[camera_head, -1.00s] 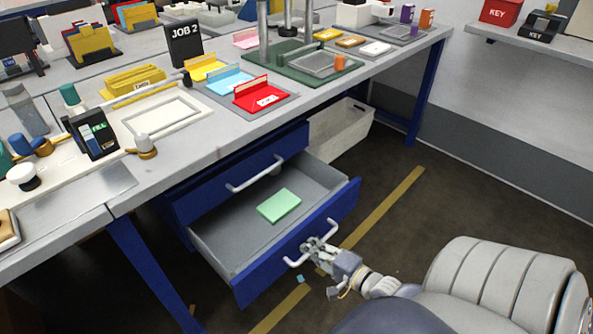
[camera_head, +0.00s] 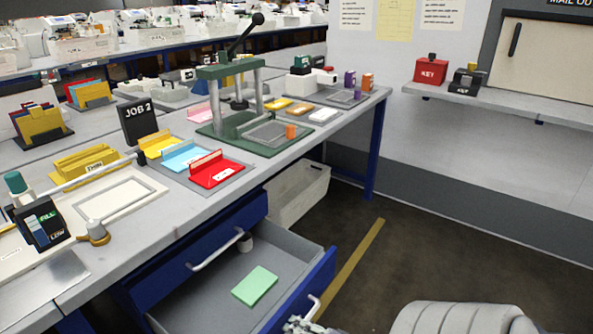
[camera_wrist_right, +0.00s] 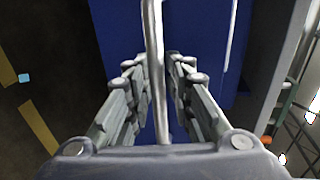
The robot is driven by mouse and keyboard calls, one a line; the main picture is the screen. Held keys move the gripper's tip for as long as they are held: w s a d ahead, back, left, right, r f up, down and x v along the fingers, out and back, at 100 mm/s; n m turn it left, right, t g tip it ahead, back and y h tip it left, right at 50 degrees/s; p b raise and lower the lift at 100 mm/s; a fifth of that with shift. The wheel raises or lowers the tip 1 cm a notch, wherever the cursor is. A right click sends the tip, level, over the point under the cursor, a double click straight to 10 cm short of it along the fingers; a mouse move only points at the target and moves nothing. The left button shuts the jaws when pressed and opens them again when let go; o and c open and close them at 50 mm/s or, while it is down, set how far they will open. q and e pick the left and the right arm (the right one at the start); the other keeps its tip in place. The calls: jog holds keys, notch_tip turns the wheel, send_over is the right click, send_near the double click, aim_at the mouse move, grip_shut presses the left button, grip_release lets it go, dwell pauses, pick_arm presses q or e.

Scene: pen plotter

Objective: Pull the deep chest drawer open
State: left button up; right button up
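The deep drawer (camera_head: 299,300) is the blue lower drawer under the bench. It stands well out, with its grey inside visible. A green pad (camera_head: 254,286) lies on its floor, and a small dark-and-white item (camera_head: 245,243) shows further back. My right gripper (camera_head: 300,326) is at the drawer's pale bar handle (camera_head: 314,308), partly cut off by the bottom edge of the head view. My left gripper is not in view.
Above it, a shallower blue drawer with its own handle (camera_head: 218,252) is shut. A white bin (camera_head: 298,193) stands on the floor under the bench, beyond the drawer.

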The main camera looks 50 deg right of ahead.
jog(key=shift+s, duration=0.1)
jog(key=a+v, duration=0.1)
jog(key=v, duration=1)
jog(key=shift+s+d+r, duration=0.15)
jog(key=shift+s+d, duration=0.25)
jog(key=shift+d, duration=0.15)
